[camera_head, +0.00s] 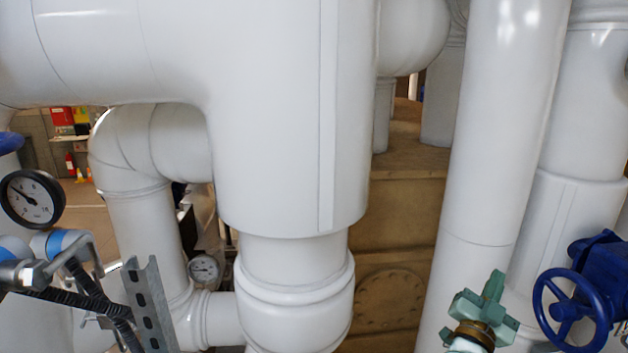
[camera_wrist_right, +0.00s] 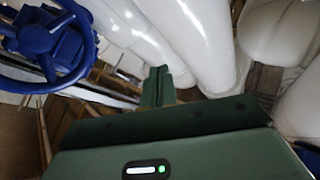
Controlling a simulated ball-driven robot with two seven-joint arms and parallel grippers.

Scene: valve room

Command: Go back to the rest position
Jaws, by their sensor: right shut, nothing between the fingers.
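My right gripper (camera_head: 481,300) shows at the bottom right of the head view, pale green, with its fingers pointing up. It stands in front of the white pipes and left of a blue handwheel valve (camera_head: 580,292), with a gap between them. In the right wrist view its green fingers (camera_wrist_right: 158,88) are together with nothing between them, and the blue handwheel (camera_wrist_right: 48,42) is at the upper left. My left gripper is in neither view.
Thick white pipes (camera_head: 275,100) fill the middle, and a tall one (camera_head: 500,130) rises behind my right gripper. A round gauge (camera_head: 32,198) and a metal bracket (camera_head: 150,305) are at the left. A smaller gauge (camera_head: 205,268) sits lower between pipes.

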